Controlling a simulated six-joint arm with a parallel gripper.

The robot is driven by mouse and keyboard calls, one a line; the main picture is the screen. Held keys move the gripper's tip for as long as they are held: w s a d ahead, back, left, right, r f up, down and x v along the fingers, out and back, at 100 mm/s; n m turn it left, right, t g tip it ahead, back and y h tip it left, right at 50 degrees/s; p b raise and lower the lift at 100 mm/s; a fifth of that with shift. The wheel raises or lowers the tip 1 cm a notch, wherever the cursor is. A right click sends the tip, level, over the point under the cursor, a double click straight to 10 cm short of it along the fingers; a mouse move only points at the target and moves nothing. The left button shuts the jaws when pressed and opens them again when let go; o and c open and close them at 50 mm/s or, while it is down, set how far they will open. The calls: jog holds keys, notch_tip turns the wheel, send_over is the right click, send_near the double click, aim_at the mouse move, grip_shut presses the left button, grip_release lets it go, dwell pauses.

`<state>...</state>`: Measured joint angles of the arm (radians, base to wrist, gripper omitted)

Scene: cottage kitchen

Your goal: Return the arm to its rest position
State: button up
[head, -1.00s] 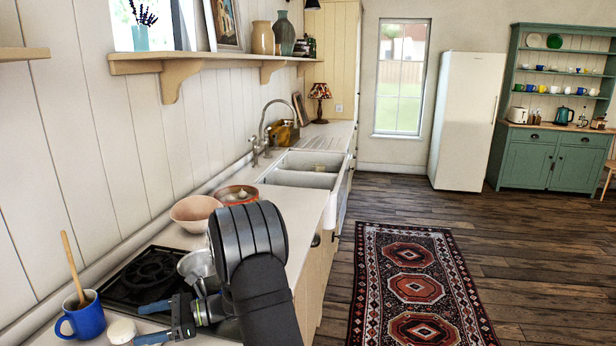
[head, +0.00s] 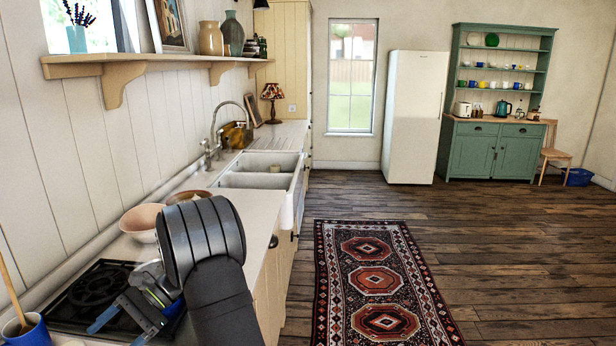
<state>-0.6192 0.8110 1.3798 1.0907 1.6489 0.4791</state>
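My arm reaches up from the bottom of the head view, its dark rounded joint in front of the counter. My gripper (head: 122,322) is at lower left, over the front part of the black hob (head: 88,290). Its two blue-tipped fingers are spread apart with nothing seen between them, so it looks open and empty. A blue mug (head: 30,332) with a wooden spoon in it stands left of the gripper, cut by the picture edge, apart from the fingers.
A pink bowl (head: 140,222) and a partly hidden brown-rimmed bowl (head: 188,196) stand behind my arm on the counter (head: 262,208). The sink (head: 262,170) is farther back. A shelf (head: 150,62) runs along the left wall. The floor with the rug (head: 372,280) is clear.

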jog(key=n+h, duration=0.1)
jog(key=n, duration=0.1)
jog(key=s+a+r+n+t+h, duration=0.1)
jog(key=n+h, duration=0.1)
jog(key=s+a+r+n+t+h, duration=0.1)
jog(key=n, duration=0.1)
jog(key=shift+s+a+r, duration=0.2)
jog(key=shift+a, duration=0.05)
jog(key=a+r+n+t+h, duration=0.3)
jog(key=r+n+t, duration=0.2)
jog(key=r+n, duration=0.1)
jog(key=shift+s+a+n+h, duration=0.15)
jog(key=shift+s+n+h, duration=0.15)
jog(key=shift+s, duration=0.05)
jog(key=shift+r, duration=0.1)
